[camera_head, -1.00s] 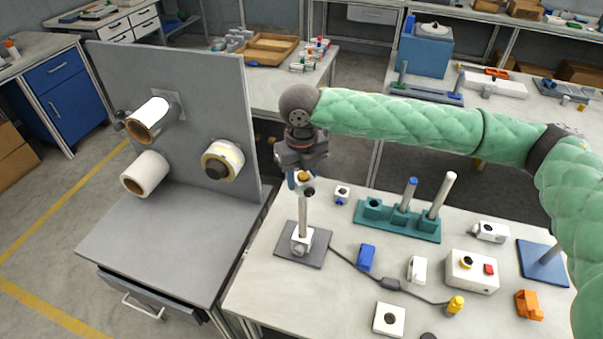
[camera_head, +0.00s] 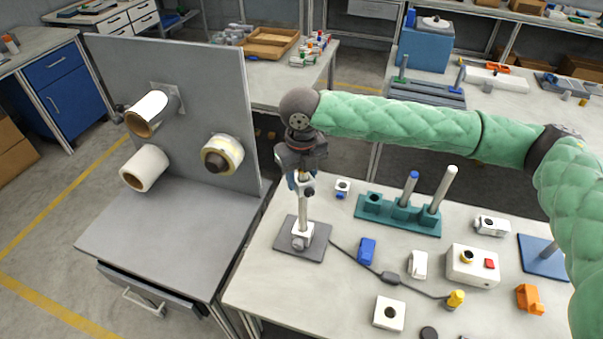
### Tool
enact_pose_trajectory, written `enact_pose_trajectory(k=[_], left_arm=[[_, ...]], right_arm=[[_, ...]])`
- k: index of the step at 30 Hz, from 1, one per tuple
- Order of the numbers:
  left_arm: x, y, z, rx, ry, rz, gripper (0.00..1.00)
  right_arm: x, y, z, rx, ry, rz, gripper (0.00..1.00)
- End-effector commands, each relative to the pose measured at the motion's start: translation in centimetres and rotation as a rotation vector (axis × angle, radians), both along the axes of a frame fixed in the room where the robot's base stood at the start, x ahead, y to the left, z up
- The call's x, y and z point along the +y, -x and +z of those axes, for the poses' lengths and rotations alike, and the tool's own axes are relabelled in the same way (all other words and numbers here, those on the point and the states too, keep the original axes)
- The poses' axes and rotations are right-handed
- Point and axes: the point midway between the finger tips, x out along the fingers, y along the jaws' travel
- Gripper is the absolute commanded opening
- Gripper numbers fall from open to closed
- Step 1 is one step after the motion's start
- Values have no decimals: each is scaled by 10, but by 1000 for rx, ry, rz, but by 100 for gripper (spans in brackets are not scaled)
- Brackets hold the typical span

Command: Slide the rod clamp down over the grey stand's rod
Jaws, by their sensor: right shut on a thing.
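The grey stand has a flat dark grey base plate (camera_head: 318,247) with a white block at its foot. My left gripper is out of view.
A teal rack (camera_head: 398,214) with upright rods stands behind and right of the stand. A grey panel (camera_head: 178,110) with rolls rises at left.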

Motion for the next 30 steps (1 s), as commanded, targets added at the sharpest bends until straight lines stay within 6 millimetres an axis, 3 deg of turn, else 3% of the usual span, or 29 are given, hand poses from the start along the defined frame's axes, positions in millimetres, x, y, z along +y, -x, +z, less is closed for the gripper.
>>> enact_pose_trajectory(k=[21, 22, 24, 25, 30], left_arm=[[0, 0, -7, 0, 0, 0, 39], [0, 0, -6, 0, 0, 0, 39], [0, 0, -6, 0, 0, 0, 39], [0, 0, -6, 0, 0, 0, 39], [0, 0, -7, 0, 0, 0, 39]], right_arm=[[0, 0, -23, 1, 2, 0, 10], [0, 0, -22, 0, 1, 0, 46], [0, 0, -23, 1, 2, 0, 59], [0, 0, -23, 2, 2, 0, 65], [-1, 1, -24, 3, 3, 0, 65]])
